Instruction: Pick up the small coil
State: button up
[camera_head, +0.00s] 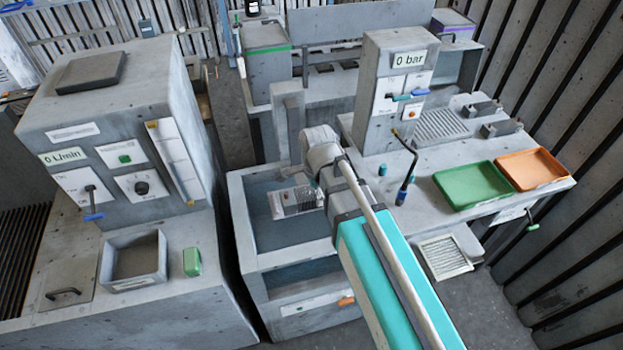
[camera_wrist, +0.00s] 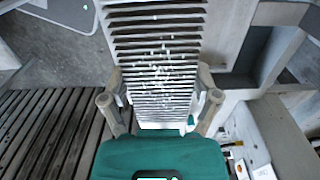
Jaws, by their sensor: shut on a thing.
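The small coil is a grey block of thin stacked fins, speckled with pale spots. It fills the upper middle of the wrist view (camera_wrist: 157,45). In the head view the coil (camera_head: 296,201) is over the dark open basin (camera_head: 262,262) of the grey bench; I cannot tell whether it touches anything below. My gripper (camera_wrist: 160,104) is shut on the coil, with one finger on each side of its near end. In the head view my arm largely hides the gripper.
A grey cabinet (camera_head: 115,120) stands left, with an open box (camera_head: 133,262) and green block (camera_head: 192,262). At right, a bench holds a "0 bar" column (camera_head: 385,125), green tray (camera_head: 474,185) and orange tray (camera_head: 531,168). A gap separates the left cabinet from the basin.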

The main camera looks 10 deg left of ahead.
jog(key=shift+s+d+r+p, duration=0.25)
jog(key=shift+s+d+r, duration=0.1)
jog(key=shift+s, duration=0.3)
jog(key=shift+s+d+r+p, duration=0.25)
jog(key=shift+s+d+r, duration=0.15)
jog(key=shift+s, duration=0.3)
jog(key=shift+s+d+r+p, duration=0.25)
jog(key=shift+s+d+r, duration=0.1)
jog(key=shift+s, duration=0.3)
jog(key=shift+f, duration=0.15)
notch_tip(320, 180, down, 6)
jog(key=b, duration=0.6)
jog(key=shift+a, duration=0.15)
